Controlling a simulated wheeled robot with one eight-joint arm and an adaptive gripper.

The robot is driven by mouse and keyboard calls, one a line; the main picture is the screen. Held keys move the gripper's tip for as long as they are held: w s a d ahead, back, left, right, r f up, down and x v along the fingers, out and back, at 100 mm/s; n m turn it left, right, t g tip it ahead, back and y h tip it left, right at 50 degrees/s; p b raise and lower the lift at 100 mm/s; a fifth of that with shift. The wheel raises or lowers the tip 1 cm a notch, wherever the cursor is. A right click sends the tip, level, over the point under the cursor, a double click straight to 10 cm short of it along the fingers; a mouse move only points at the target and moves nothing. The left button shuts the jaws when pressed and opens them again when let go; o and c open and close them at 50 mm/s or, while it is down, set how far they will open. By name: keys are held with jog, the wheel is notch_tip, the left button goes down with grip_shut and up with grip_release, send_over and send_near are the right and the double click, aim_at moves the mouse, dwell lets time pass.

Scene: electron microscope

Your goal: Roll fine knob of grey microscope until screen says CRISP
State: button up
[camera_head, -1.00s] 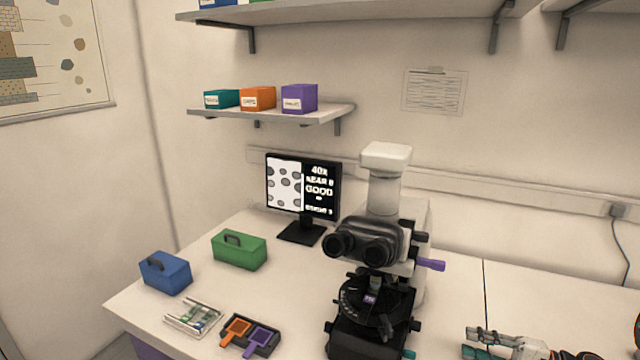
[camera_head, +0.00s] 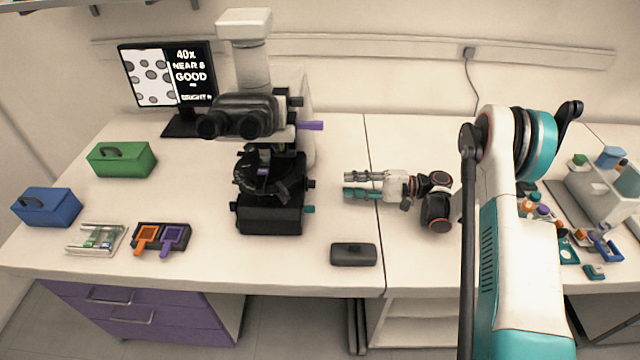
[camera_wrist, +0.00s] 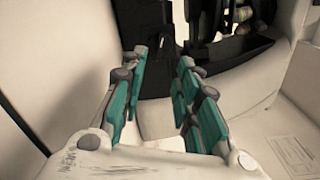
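The grey microscope (camera_head: 268,210) with black stage and base stands left of my gripper in the head view. On its right side are a small black knob (camera_head: 311,184) and, lower, a teal knob (camera_head: 309,209); I cannot tell which is the fine knob. The screen (camera_head: 168,76) shows cells and reads 40x, NEAR 8, GOOD, with a partly legible brightness line. My gripper (camera_head: 345,185) is open and empty, its teal-padded fingers pointing left at the microscope's side, apart from the knobs. In the wrist view the fingers (camera_wrist: 162,58) are spread, with black microscope parts beyond.
A purple lever (camera_head: 311,125) sticks out from the microscope above my gripper. A dark box (camera_head: 354,253) lies on the bench in front of it. Green (camera_head: 122,159) and blue (camera_head: 47,206) boxes and a slide holder (camera_head: 160,238) are at left. Bench behind my gripper is clear.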

aim_at(311, 184)
jog(key=a+b, duration=0.2)
jog(key=a, duration=0.7)
jog(key=shift+w+a, duration=0.15)
grip_shut()
